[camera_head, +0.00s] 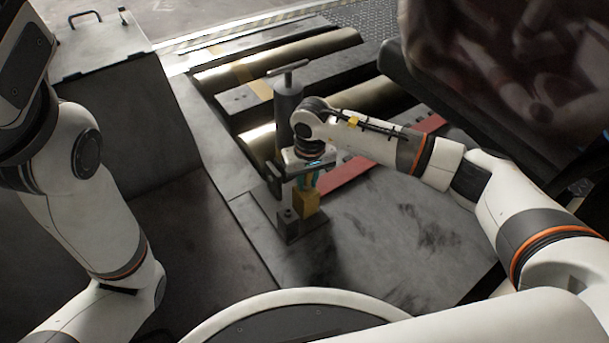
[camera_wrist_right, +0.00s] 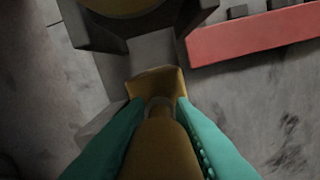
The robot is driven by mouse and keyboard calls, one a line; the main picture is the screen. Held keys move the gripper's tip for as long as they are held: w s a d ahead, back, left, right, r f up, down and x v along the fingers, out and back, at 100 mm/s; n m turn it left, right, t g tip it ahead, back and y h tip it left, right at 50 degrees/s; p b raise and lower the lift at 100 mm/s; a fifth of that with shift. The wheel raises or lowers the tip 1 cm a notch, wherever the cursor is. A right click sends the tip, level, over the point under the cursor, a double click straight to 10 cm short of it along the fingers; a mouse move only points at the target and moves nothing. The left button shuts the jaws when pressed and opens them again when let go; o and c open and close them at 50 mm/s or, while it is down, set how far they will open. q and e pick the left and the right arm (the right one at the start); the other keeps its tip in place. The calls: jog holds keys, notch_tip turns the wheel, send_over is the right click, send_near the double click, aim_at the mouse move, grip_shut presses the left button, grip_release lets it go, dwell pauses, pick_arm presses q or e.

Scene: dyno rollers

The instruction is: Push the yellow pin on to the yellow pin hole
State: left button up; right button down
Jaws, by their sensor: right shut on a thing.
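My right gripper (camera_head: 309,182), with teal fingers, is near the middle of the head view, pointing down. In the right wrist view its fingers (camera_wrist_right: 160,140) are shut on the yellow pin (camera_wrist_right: 160,155), which lies between them. The yellow block with the pin hole (camera_wrist_right: 157,82) is just beyond the pin's far end; in the head view this yellow block (camera_head: 307,204) is directly below the fingertips. A ring shows at the pin's far end, against the block. How deep the pin is in the hole, I cannot tell. My left gripper is not in view.
A grey cylinder with a T-handle (camera_head: 287,100) stands just behind my right gripper. A red bar (camera_head: 345,172) lies to the right of it, also in the right wrist view (camera_wrist_right: 255,36). Metal rollers (camera_head: 275,55) lie behind. The dark plate at right front (camera_head: 400,240) is clear.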

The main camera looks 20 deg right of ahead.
jog(key=c, duration=1.1)
grip_release()
jog(key=shift+c, duration=0.2)
notch_tip(320, 180, up, 12)
jog(key=p, duration=0.9)
jog(key=shift+r, duration=0.15)
jog(key=shift+s, duration=0.1)
